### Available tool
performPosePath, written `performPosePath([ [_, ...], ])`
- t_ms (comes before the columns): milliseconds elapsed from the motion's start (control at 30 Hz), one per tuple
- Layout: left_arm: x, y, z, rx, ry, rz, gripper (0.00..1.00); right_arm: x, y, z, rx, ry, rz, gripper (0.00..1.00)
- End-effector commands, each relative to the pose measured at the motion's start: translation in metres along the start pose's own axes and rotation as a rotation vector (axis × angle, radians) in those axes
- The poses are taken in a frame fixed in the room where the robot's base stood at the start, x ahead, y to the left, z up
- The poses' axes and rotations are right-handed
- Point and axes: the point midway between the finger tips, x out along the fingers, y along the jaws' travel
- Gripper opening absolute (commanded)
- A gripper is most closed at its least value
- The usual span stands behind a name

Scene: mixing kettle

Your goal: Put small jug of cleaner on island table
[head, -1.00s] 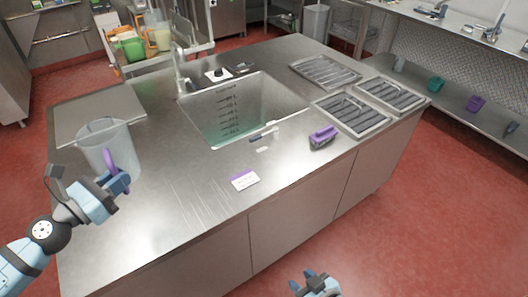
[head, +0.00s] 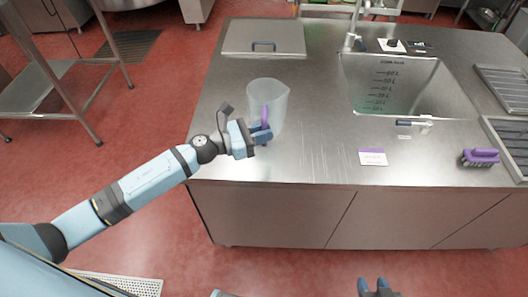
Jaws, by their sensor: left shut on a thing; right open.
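The small jug (head: 276,93) is a translucent, pale container with a purple handle (head: 265,115). My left gripper (head: 262,133) is shut on this handle, and the jug is upright. It is at the front left of the steel island table (head: 310,145); I cannot tell whether its base touches the top, as the gripper partly hides it. My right gripper (head: 376,284) is open and empty at the bottom edge of the view, in front of the table and apart from it.
A steel lid with a handle (head: 264,38) lies behind the jug. A sink basin (head: 405,85) with volume marks is to the right. A white and purple card (head: 372,157) and a purple brush (head: 480,157) lie near the front edge. The top around the jug is clear.

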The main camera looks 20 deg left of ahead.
Motion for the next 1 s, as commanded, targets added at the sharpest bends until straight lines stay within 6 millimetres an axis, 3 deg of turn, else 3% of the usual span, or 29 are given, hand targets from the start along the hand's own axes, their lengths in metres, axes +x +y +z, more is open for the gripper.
performPosePath([
  [100, 0.0, 0.0, -0.02, -0.001, -0.001, 0.001, 0.0, 0.002, -0.001, 0.001, 0.006, -0.001, -0.001, 0.43],
  [267, 0.0, 0.0, -0.032, 0.0, -0.001, 0.001, 0.0, 0.003, -0.002, 0.002, 0.008, -0.006, -0.002, 0.43],
  [500, 0.0, 0.0, -0.066, -0.002, -0.001, 0.001, 0.0, 0.005, -0.002, 0.005, 0.012, -0.007, -0.003, 0.43],
  [967, 0.0, 0.0, -0.076, 0.002, -0.001, 0.0, 0.0, 0.008, -0.002, 0.008, 0.017, -0.005, -0.004, 0.43],
  [1000, 0.0, 0.0, -0.075, 0.002, -0.001, 0.0, 0.22, 0.007, -0.002, 0.006, 0.018, -0.006, -0.004, 0.43],
])
